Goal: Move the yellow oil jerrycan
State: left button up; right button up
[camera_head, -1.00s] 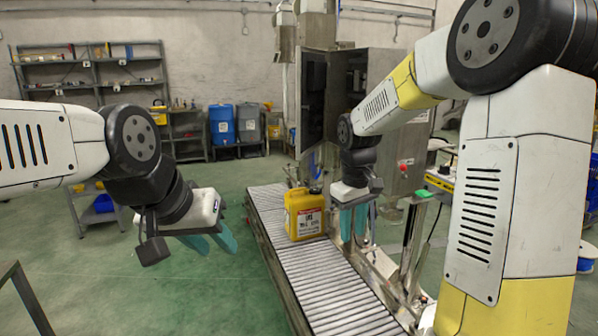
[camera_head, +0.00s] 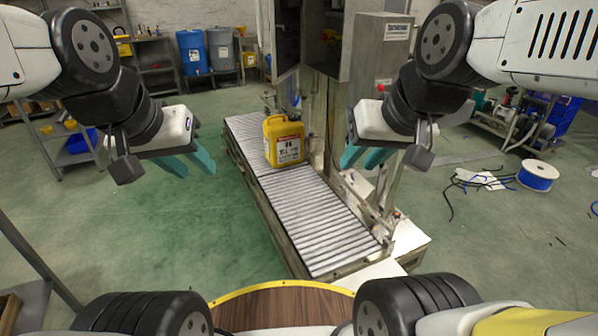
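The yellow oil jerrycan (camera_head: 284,141) stands upright on the roller conveyor (camera_head: 318,215), toward its far end, with a printed label facing me. My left gripper (camera_head: 190,164) hangs to the left of the jerrycan and the conveyor, its teal fingers apart and empty. My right gripper (camera_head: 362,157) is to the right of the jerrycan, clear of it, with its teal fingers apart and nothing between them. Neither gripper touches the jerrycan.
A metal machine cabinet (camera_head: 376,55) stands behind the conveyor on the right. A blue barrel (camera_head: 193,52) and a grey barrel (camera_head: 222,52) stand at the back. A cable spool (camera_head: 538,175) and loose cables lie on the right floor. The green floor left of the conveyor is clear.

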aim_at(283, 136)
jog(key=k+z, duration=0.15)
jog(key=k, duration=0.3)
jog(key=k+l+z, duration=0.2)
jog(key=k, duration=0.3)
jog(key=i+j+u, duration=0.35)
jog(key=i, duration=0.25)
jog(key=i+j+u, duration=0.4)
jog(key=i, duration=0.2)
jog(key=i+u, duration=0.35)
jog(key=i, duration=0.3)
jog(key=i+z, duration=0.15)
jog(key=i, duration=0.4)
jog(key=i+j+z, duration=0.15)
jog(key=i, duration=0.35)
jog(key=i+j+z, duration=0.2)
jog(key=i, duration=0.35)
jog(key=i+j+z, duration=0.2)
jog(key=i+z, duration=0.25)
jog(key=i+j+z, duration=0.3)
jog(key=z, duration=0.2)
jog(key=i+j+z, duration=0.25)
jog(key=j+z, duration=0.2)
jog(key=i+j+z, duration=0.2)
jog(key=j+z, duration=0.25)
jog(key=i+j+z, duration=0.2)
jog(key=j, duration=0.2)
jog(key=i+j+z, duration=0.15)
jog(key=i+j, duration=0.15)
jog(key=j, duration=0.15)
